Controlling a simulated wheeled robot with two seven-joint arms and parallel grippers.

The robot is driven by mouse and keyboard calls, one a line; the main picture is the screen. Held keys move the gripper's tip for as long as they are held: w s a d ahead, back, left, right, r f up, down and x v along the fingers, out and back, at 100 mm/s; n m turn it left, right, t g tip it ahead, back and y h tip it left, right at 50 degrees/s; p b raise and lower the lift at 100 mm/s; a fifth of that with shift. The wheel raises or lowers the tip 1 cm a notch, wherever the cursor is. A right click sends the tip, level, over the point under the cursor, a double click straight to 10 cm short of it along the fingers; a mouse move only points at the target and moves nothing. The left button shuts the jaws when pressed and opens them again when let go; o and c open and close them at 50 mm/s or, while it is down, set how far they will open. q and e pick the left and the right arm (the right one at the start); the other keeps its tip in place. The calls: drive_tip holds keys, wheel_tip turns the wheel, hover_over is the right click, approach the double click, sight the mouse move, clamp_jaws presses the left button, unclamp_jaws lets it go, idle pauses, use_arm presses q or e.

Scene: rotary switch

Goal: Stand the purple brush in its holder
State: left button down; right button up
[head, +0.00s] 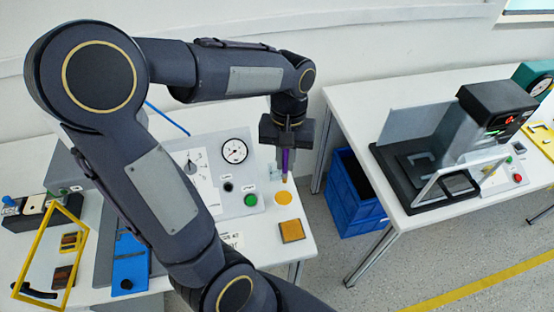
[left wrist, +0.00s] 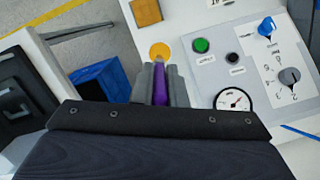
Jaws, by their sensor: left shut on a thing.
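My left gripper (head: 286,150) is shut on the purple brush (head: 285,163), which hangs upright with its pale tip down above the table's right end. In the left wrist view the brush (left wrist: 160,85) shows between the two grey fingers (left wrist: 160,82). An orange disc (head: 283,198) lies on the white table just below the brush tip; it also shows in the left wrist view (left wrist: 160,49). I cannot tell which thing is the brush's holder. My right gripper is not in view.
A panel with a gauge (head: 234,151), a green button (head: 251,199) and a rotary knob (head: 190,167) stands left of the brush. An orange square block (head: 291,230) lies near the front edge. A blue crate (head: 352,200) stands on the floor between the tables.

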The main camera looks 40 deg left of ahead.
use_arm(q)
drive_tip(key=w+a+f+p, duration=0.2)
drive_tip(key=w+a+f, duration=0.5)
drive_tip(key=f, duration=0.5)
drive_tip(key=shift+w+a+p, duration=0.35)
drive_tip(key=shift+a+p, duration=0.05)
drive_tip(key=shift+a, duration=0.65)
drive_tip(key=shift+f+b, duration=0.6)
drive_tip(key=shift+f, duration=0.1)
drive_tip(key=c, duration=1.5)
unclamp_jaws()
drive_tip(key=shift+o, duration=0.2)
